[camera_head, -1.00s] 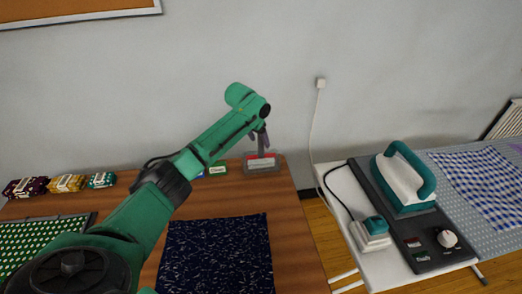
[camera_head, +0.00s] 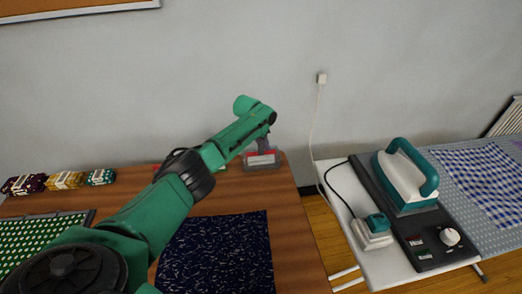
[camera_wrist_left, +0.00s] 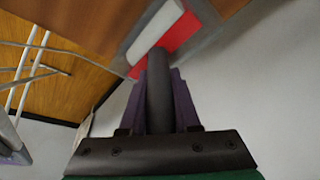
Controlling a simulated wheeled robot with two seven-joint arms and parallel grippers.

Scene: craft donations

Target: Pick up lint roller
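The dark grey bar (camera_wrist_left: 159,92), which looks like the lint roller's handle, lies between the two purple fingers of my left gripper (camera_wrist_left: 160,85) in the left wrist view. I cannot tell whether the fingers touch it. In the head view my left gripper (camera_head: 266,138) is down at the table's back right corner, just above a grey stand with a red and white front (camera_head: 262,158). My arm partly hides this spot. The red and white part (camera_wrist_left: 172,35) also shows beyond the fingertips in the wrist view. My right gripper is not in view.
The wooden table (camera_head: 284,230) holds a dark blue cloth (camera_head: 215,255), a green dotted mat (camera_head: 35,243) and several small bundles (camera_head: 65,180) at the back left. A teal iron (camera_head: 405,180) stands on the ironing board at right. The wall is close behind.

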